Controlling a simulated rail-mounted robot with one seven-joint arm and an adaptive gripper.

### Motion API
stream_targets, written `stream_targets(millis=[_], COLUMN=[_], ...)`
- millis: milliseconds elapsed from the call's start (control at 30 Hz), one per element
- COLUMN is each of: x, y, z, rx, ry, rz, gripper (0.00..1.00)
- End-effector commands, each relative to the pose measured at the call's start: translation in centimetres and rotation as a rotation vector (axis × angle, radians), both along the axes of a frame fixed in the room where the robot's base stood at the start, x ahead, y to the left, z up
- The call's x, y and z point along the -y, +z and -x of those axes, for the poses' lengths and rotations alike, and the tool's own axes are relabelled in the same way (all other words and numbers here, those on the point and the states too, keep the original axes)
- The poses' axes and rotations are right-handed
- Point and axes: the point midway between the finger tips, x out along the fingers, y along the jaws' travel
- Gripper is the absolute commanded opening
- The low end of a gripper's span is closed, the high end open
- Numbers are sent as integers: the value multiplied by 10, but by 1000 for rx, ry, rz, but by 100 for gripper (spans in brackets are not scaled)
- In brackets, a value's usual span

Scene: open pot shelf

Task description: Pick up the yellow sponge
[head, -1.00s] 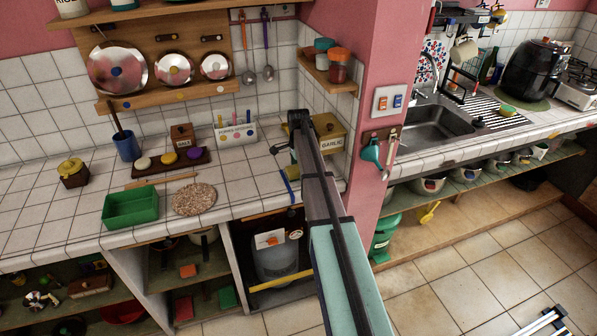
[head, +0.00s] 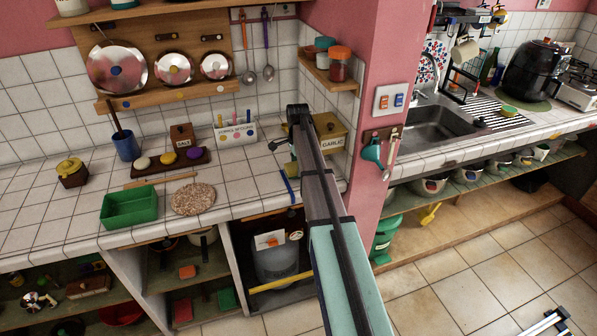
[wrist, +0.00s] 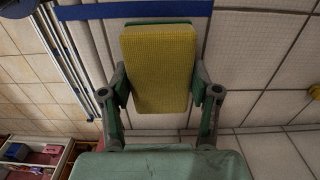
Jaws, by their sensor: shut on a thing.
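The yellow sponge (wrist: 160,65) fills the upper middle of the wrist view, with a green layer showing along its far edge. My gripper (wrist: 162,88) has one finger on each side of the sponge and is shut on it. White tiled counter shows behind the sponge; I cannot tell the exact gap between them. In the head view, my arm reaches to the counter beside the garlic box and hides most of the gripper.
A blue strip (head: 289,188) lies on the counter near my gripper. The garlic box (head: 331,132) stands close behind my arm, next to the pink pillar (head: 385,70). A green tray (head: 130,208) and a round speckled mat (head: 194,199) lie to the left, with bare tiles between.

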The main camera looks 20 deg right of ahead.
Motion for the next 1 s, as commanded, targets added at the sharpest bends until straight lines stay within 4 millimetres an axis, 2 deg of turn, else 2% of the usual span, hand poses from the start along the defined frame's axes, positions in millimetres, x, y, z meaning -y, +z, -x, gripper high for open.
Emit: stream_targets(millis=[367, 567, 800, 1000], x=[-2, -51, -119, -162], y=[53, 50, 49, 51], z=[-1, -6, -13, -19], rx=[2, 2, 1, 1], ry=[1, 4, 5, 3], rz=[0, 0, 0, 0], gripper=[38, 38, 38, 38])
